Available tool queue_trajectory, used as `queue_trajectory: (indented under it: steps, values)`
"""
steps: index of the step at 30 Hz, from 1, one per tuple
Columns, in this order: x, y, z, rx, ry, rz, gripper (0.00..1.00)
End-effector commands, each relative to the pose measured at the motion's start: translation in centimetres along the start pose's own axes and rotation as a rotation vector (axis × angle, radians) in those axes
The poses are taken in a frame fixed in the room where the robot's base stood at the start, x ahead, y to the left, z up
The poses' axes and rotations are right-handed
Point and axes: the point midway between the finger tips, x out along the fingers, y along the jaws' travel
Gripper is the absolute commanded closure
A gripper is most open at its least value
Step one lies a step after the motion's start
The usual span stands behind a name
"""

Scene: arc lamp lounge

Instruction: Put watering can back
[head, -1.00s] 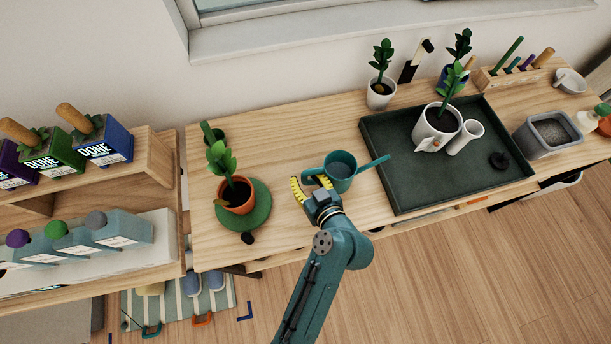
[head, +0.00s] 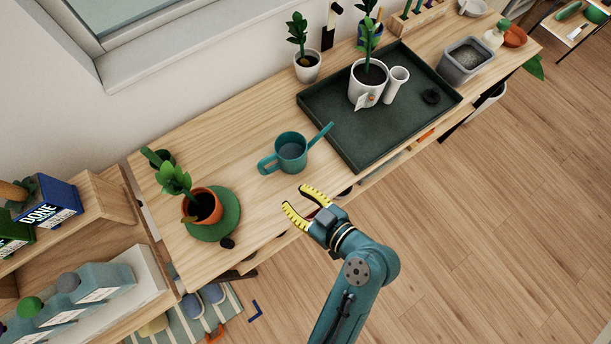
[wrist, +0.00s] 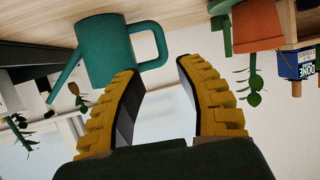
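The teal watering can (head: 291,155) stands upright on the wooden bench between the potted plant on the left and the dark tray on the right. Its spout points right toward the tray and its handle faces left. It also shows in the wrist view (wrist: 108,50), where the picture is upside down. My gripper (head: 298,203) is open and empty, its yellow fingers apart near the bench's front edge, in front of the can and not touching it.
A terracotta pot with a plant (head: 203,206) sits on a round green mat (head: 228,226). The dark green tray (head: 345,140) holds a white potted plant (head: 366,85) and a white cylinder (head: 395,84). The bench (head: 225,140) behind the can is clear.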

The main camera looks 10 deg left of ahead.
Motion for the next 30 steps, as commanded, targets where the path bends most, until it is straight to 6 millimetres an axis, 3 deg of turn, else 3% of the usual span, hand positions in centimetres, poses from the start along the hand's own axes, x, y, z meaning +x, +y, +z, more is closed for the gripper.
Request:
queue_trajectory:
  steps: [4, 12, 14, 16, 17, 19, 22, 24, 27, 30]
  values:
    - [-2.3, 0.1, 0.0, 0.002, 0.0, 0.002, 0.64]
    - [-2.9, 0.1, -0.1, -0.001, -0.001, 0.001, 0.64]
    - [-2.9, 0.9, -0.7, -0.008, -0.012, 0.026, 0.64]
    - [-3.3, 3.3, -2.9, -0.02, -0.038, 0.107, 0.64]
    - [-3.6, 4.8, -4.5, -0.027, -0.047, 0.164, 0.64]
    - [-5.1, 8.6, -10.1, -0.04, -0.029, 0.341, 0.64]
    - [-9.0, 11.9, -19.9, -0.039, 0.117, 0.6, 0.64]
    - [-12.6, 12.2, -26.4, -0.031, 0.271, 0.74, 0.64]
    - [-17.4, 11.1, -33.1, -0.013, 0.49, 0.866, 0.64]
    - [-20.8, 9.6, -36.7, 0.003, 0.642, 0.923, 0.64]
